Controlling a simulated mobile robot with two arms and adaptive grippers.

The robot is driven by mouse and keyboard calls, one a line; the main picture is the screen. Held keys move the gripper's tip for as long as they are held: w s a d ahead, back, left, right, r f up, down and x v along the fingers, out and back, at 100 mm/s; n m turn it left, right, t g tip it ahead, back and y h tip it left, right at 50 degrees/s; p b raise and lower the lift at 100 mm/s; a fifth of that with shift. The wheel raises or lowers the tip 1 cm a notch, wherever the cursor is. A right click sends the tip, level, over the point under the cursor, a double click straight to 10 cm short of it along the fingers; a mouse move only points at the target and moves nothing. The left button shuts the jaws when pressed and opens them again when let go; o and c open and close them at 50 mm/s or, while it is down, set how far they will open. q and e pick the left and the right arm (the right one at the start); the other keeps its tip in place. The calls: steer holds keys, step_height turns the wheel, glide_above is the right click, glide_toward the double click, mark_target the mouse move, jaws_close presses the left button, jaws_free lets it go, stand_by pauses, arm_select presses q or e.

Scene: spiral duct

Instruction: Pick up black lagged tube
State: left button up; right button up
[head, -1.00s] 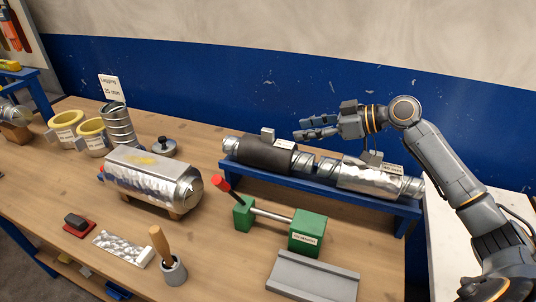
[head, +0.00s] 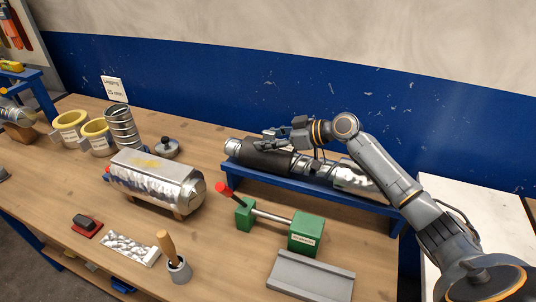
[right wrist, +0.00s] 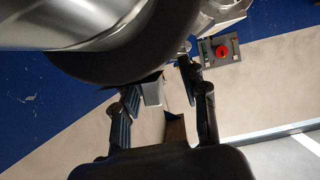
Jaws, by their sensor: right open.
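The black lagged tube (head: 262,160) lies on the left part of the blue rack, with bare metal at its ends. My right gripper (head: 270,138) is open just above it, its fingers pointing left and partly covering its top. In the right wrist view, the dark curve of the lagging (right wrist: 150,58) fills the upper part, beyond the fingertips (right wrist: 160,85). A small grey block (right wrist: 152,93) shows between the fingers there. I cannot tell whether the fingers touch the tube. My left gripper is not in view.
The blue rack (head: 300,188) also bears a silver-wrapped tube (head: 352,178), partly behind my right arm. A green clamp with a red-tipped lever (head: 305,231) and a grey channel (head: 312,275) stand in front. A foil-wrapped cylinder (head: 152,180) is at left. The blue wall is close behind.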

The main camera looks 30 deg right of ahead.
steer(key=shift+s, duration=0.1)
steer(key=shift+s+r, duration=0.1)
steer(key=shift+r, duration=0.05)
steer(key=c, duration=0.3)
jaws_close()
